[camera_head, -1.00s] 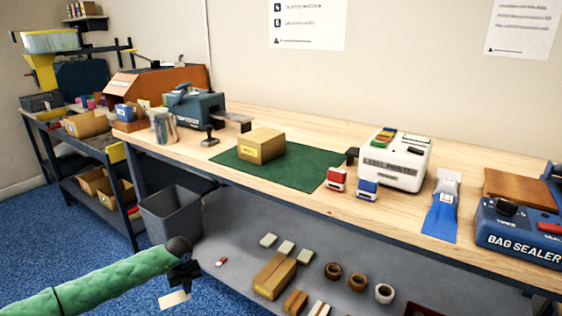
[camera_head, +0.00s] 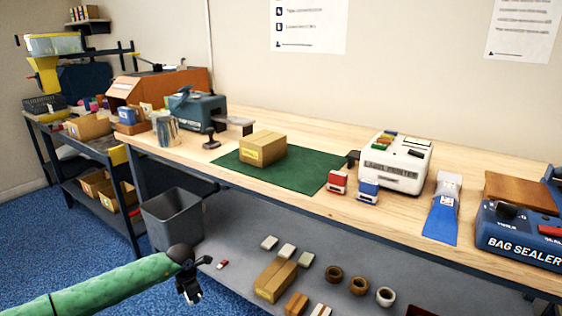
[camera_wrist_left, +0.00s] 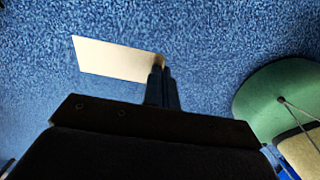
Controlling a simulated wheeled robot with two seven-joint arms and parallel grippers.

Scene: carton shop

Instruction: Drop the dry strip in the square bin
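My left gripper (camera_head: 191,296) hangs just in front of the dark grey square bin (camera_head: 178,230), to its lower right in the head view. The bin stands on the floor by the workbench leg, with its open top visible. In the left wrist view the fingers of my left gripper (camera_wrist_left: 160,82) are shut on one end of a flat, cream-coloured strip (camera_wrist_left: 112,59). The strip sticks out to the left over blue carpet. It cannot be made out in the head view now. My right gripper is not in view.
The wooden workbench (camera_head: 330,195) holds a carton (camera_head: 263,148) on a green mat, a label printer (camera_head: 395,163) and a bag sealer (camera_head: 515,235). The grey lower shelf (camera_head: 235,235) beside the bin carries boxes and tape rolls. Blue carpet (camera_head: 90,250) is clear left of the bin.

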